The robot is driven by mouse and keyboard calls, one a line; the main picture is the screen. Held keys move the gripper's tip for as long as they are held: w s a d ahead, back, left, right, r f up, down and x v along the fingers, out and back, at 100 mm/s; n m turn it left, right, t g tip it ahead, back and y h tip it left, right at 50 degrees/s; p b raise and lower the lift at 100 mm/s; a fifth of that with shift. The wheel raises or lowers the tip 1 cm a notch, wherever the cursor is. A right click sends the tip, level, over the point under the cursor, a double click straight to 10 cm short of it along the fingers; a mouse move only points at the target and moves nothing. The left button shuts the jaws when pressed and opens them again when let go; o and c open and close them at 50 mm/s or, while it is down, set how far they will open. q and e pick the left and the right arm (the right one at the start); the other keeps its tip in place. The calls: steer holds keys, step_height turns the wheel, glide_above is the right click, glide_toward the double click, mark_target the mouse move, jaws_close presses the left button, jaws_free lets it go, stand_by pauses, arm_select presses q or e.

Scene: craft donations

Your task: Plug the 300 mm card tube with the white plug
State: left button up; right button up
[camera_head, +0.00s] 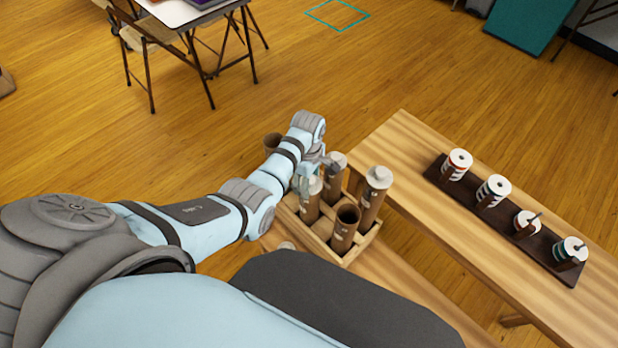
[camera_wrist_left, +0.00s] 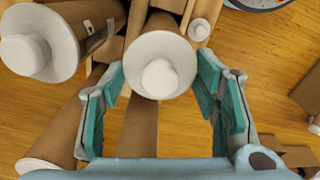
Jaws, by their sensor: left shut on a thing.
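A wooden crate (camera_head: 322,246) holds several brown card tubes. The front tube (camera_head: 344,232) has an open dark mouth. The right tube (camera_head: 371,205) and others carry pale plugs. I cannot read which tube is 300 mm. My left gripper (camera_head: 313,172) is over the back left of the crate. In the left wrist view its teal-padded fingers (camera_wrist_left: 163,98) are on either side of a white plug (camera_wrist_left: 160,78), which lines up with a tube end. The plug looks capped on that tube; how deep it sits is hidden. My right gripper is not in view.
Another white-plugged tube (camera_wrist_left: 40,50) is close beside the left finger. A small pale round piece (camera_head: 287,245) lies left of the crate. A dark rack (camera_head: 505,222) with several white-topped pieces stands on the wooden bench (camera_head: 400,130). The bench between crate and rack is clear.

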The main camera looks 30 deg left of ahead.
arm_select(q)
steer(key=shift+f+b, duration=0.45)
steer(key=shift+f, duration=0.05)
stand_by(0.4)
steer(key=o, duration=0.5)
step_height(320, 180, up, 3)
steer(key=p, duration=0.3)
steer(key=shift+s+r, duration=0.1)
steer(key=shift+r, duration=3.9)
